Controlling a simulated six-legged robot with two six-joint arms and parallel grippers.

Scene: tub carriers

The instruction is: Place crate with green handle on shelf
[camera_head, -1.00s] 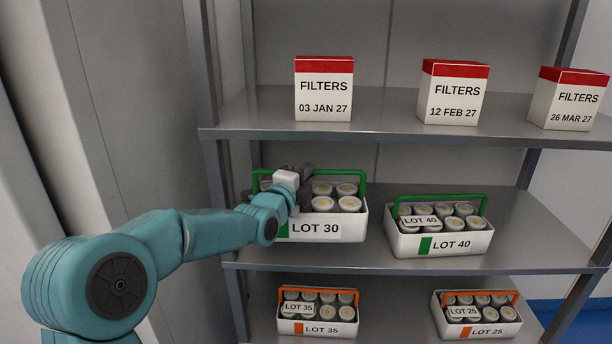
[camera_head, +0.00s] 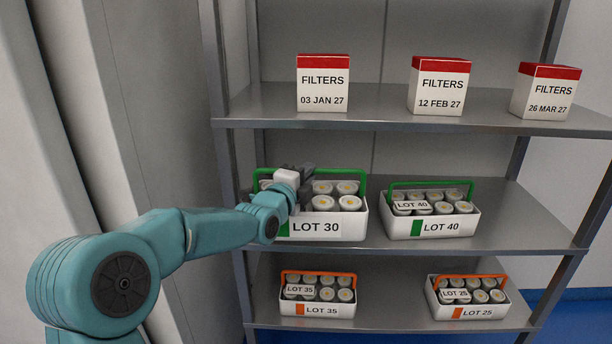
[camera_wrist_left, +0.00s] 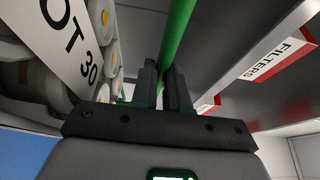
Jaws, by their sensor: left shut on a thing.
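The white crate labelled LOT 30 (camera_head: 350,226) has a green handle (camera_head: 345,172) and holds several white-lidded tubs. My left gripper (camera_head: 300,180) is shut on the left part of that handle. In the left wrist view the green handle (camera_wrist_left: 178,38) runs between the two dark fingers (camera_wrist_left: 163,88), with the crate's label (camera_wrist_left: 72,45) at the left. In the head view the crate overlaps the middle shelf (camera_head: 500,243) and looks larger than its neighbour. Whether it touches the shelf cannot be told. My right gripper is not in view.
A green-handled LOT 40 crate (camera_head: 460,226) stands on the middle shelf at right. Orange-handled crates LOT 35 (camera_head: 340,311) and LOT 25 (camera_head: 495,312) stand below. Several FILTERS boxes (camera_head: 323,90) stand on the top shelf (camera_head: 380,124). A rack post (camera_head: 222,170) is close left.

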